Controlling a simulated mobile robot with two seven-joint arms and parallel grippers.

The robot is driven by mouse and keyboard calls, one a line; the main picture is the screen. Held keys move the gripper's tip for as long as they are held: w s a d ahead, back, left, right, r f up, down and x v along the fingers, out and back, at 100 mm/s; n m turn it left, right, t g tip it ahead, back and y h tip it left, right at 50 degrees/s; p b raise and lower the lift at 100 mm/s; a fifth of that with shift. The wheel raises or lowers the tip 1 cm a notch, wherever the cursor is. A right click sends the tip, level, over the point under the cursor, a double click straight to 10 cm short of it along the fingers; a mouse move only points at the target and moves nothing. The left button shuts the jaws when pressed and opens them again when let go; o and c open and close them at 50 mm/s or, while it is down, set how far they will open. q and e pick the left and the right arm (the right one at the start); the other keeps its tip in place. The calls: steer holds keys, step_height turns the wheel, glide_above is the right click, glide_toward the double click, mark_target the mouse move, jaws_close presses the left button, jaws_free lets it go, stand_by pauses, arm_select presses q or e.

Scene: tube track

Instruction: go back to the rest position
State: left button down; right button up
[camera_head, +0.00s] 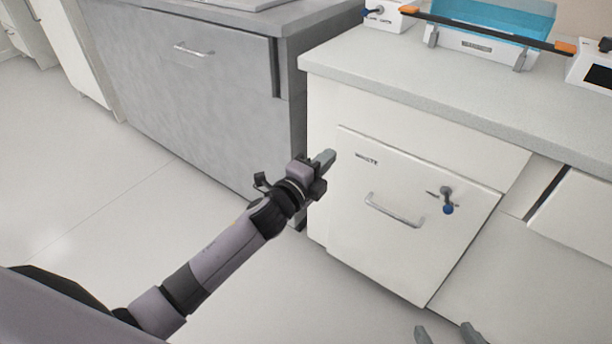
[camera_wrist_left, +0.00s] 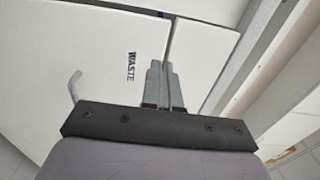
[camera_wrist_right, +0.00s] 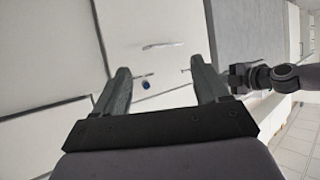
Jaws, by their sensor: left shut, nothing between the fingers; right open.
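My left gripper (camera_head: 325,158) is shut and empty in the head view, in front of the white cabinet's upper left corner. Its closed fingers also show in the left wrist view (camera_wrist_left: 162,85), near the word WASTE on the cabinet front. My right gripper (camera_head: 447,335) shows only its two fingertips at the bottom edge of the head view. It is open and empty, its fingers spread wide in the right wrist view (camera_wrist_right: 160,90), facing the cabinet front from a distance.
The white WASTE drawer (camera_head: 380,250) has a bar handle (camera_head: 394,210) and a small blue-ended fitting (camera_head: 447,208). A grey cabinet (camera_head: 200,110) stands to the left. The countertop (camera_head: 450,90) holds a blue-lidded device (camera_head: 490,18). The floor (camera_head: 100,190) at left is clear.

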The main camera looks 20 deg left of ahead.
arm_select(q)
steer(key=s+a+f+n+g+y+p, duration=0.1)
steer(key=s+f+n+g, duration=0.25)
steer(key=s+n, duration=0.75)
steer(key=s+a+f+n+g+y, duration=0.15)
steer(key=s+f+n, duration=0.4)
steer(key=s, duration=1.05)
steer(key=s+a+r+n+g+p, duration=0.1)
steer(key=a+r+p, duration=0.1)
steer(key=r+p, duration=0.6)
steer(key=s+a+r+n+p, duration=0.1)
steer(key=r+p, duration=0.7)
steer(key=p, duration=0.8)
steer(key=shift+s+a+n+g+y, duration=0.35)
steer(key=shift+s+a+g+y, duration=0.1)
steer(key=shift+s+a, duration=0.25)
arm_select(e)
steer(key=s+d+r+h, duration=0.1)
steer(key=d+r, duration=0.2)
steer(key=r, duration=0.4)
steer(key=s+d+r+m+g+h, duration=0.1)
steer(key=s+d+r, duration=0.1)
steer(key=r, duration=0.5)
steer(key=shift+d, duration=0.45)
steer(key=shift+s, duration=0.1)
